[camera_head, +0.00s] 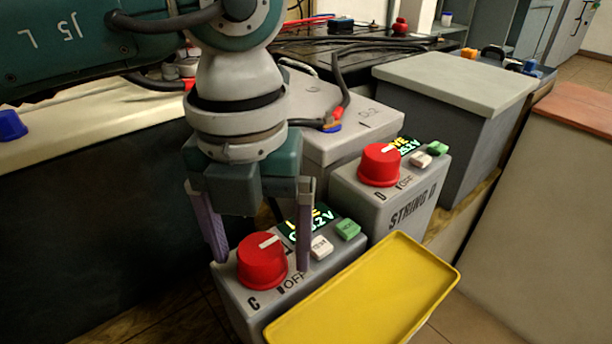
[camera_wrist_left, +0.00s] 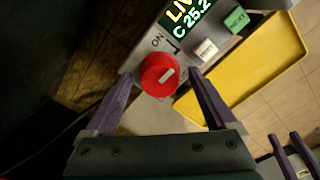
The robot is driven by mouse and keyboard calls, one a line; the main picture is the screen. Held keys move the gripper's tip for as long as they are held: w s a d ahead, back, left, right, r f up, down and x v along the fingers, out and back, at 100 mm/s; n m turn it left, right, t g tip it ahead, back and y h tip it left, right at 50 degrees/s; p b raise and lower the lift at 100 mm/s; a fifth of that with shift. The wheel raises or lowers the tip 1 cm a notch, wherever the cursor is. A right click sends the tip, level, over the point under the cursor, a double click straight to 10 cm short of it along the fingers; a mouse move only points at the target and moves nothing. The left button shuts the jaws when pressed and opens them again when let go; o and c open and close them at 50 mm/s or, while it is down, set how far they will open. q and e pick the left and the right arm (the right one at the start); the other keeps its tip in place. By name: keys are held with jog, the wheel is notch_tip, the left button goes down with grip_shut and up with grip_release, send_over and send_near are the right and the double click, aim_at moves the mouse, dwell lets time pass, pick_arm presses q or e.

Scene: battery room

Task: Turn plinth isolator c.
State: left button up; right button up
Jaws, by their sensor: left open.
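Isolator c is a red round knob (camera_head: 262,262) with a white pointer mark, on the grey plinth marked C (camera_head: 240,305). OFF is printed beside it; ON shows in the left wrist view. The pointer leans to the upper right there. My left gripper (camera_head: 263,266) is open and points down, one purple finger on either side of the knob. In the left wrist view the knob (camera_wrist_left: 158,75) sits between the fingertips; contact cannot be told. My right gripper (camera_wrist_left: 284,136) shows at the lower right, fingers apart.
A white button (camera_head: 321,247) and a green button (camera_head: 348,229) sit right of knob C. A yellow tray (camera_head: 375,285) is in front. Behind stands a similar plinth, STRING D (camera_head: 412,207), with its own red knob (camera_head: 379,165). Cables lie on the dark bench behind.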

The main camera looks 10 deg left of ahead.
pick_arm(q)
jog(key=shift+f, duration=0.35)
jog(key=c, duration=1.4)
